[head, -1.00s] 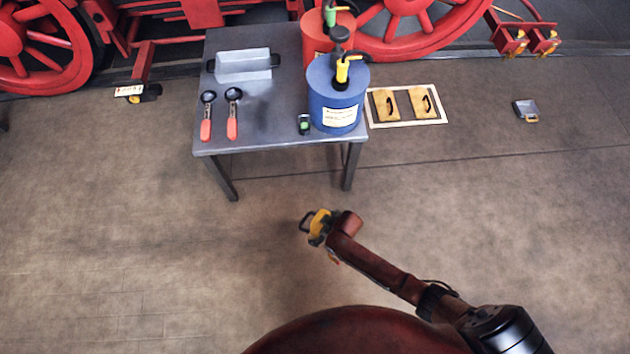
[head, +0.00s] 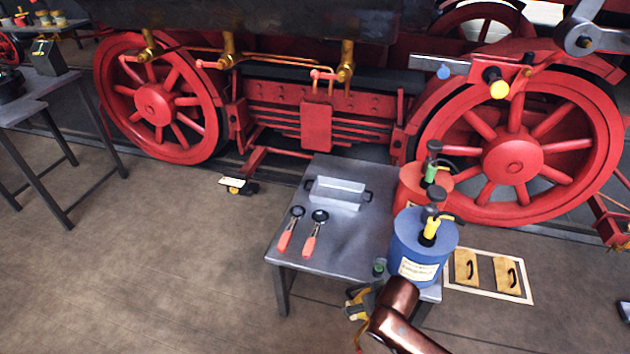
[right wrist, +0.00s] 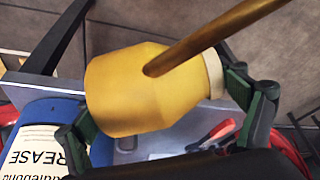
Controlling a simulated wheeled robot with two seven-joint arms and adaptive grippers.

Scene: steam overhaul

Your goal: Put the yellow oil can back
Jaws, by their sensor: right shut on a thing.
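The yellow oil can (right wrist: 125,95) fills the middle of the right wrist view, with a long brass-coloured spout (right wrist: 215,38) pointing to the upper right. My right gripper (right wrist: 160,102) is shut on the can's body, one dark green finger at each side. In the head view a bit of the can's yellow (head: 354,312) shows at my right gripper (head: 362,299), by the front edge of the grey table (head: 345,240). My arm partly hides it. My left gripper is not in view.
The table bears a metal tray (head: 338,190), two red-handled tools (head: 290,232), a blue drum (head: 420,250) and a red drum (head: 412,182). A red-wheeled locomotive (head: 315,125) stands behind. Another table (head: 40,95) stands at left, with open floor between.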

